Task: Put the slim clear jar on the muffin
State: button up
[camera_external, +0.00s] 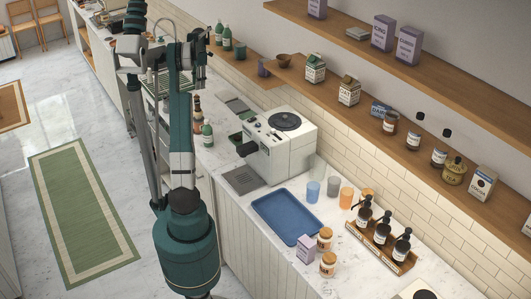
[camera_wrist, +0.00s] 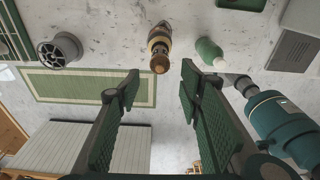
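My gripper (camera_wrist: 160,82) is open, with nothing between its two dark green fingers. In the external view my gripper (camera_external: 196,66) is up at the top of the arm, above the far part of the counter, well away from the glassware. A tall clear vessel (camera_external: 317,165), perhaps the slim clear jar, stands on the counter right of the coffee machine, against the tiled wall. I cannot make out a muffin for certain in either view.
A white coffee machine (camera_external: 284,145) and an empty blue tray (camera_external: 285,217) occupy the counter. Blue and orange tumblers (camera_external: 347,197) stand near the clear vessel. A brown bottle (camera_wrist: 160,48) and a green bottle (camera_wrist: 210,53) stand beyond my fingers. Wooden shelves (camera_external: 440,155) overhang the counter.

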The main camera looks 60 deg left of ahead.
dwell(0.5)
jog(key=w+d+r+m+t+y, duration=0.1)
jog(key=w+d+r+m, duration=0.25)
jog(key=d, duration=0.75)
jog(key=w+d+r+m+t, duration=0.1)
jog(key=w+d+r+m, duration=0.3)
jog(key=d, duration=0.6)
jog(key=w+d+r+m+y, duration=0.15)
jog(key=w+d+m, duration=0.3)
jog(key=d, duration=0.65)
jog(key=s+d+r+m+t, duration=0.1)
jog(key=d+m, duration=0.3)
jog(key=d, duration=0.6)
jog(key=s+d+r+m+t, duration=0.15)
jog(key=d+m, duration=0.35)
jog(key=d, duration=0.5)
jog(key=s+d+f+m+t, duration=0.1)
jog(key=s+d+f+m, duration=0.2)
jog(key=d, duration=0.6)
jog(key=s+d+f+m+t+h, duration=0.1)
jog(key=s+d+f+m, duration=0.2)
jog(key=s+d+m, duration=0.4)
jog(key=s+d+f+m+t+h, duration=0.1)
jog(key=s+d+f+m, duration=0.3)
jog(key=d, duration=0.8)
jog(key=shift+s+m+t, duration=0.55)
jog(key=shift+s+m, duration=0.1)
jog(key=shift+m, duration=0.05)
jog(key=shift+f+h, duration=0.2)
jog(key=shift+h, duration=0.05)
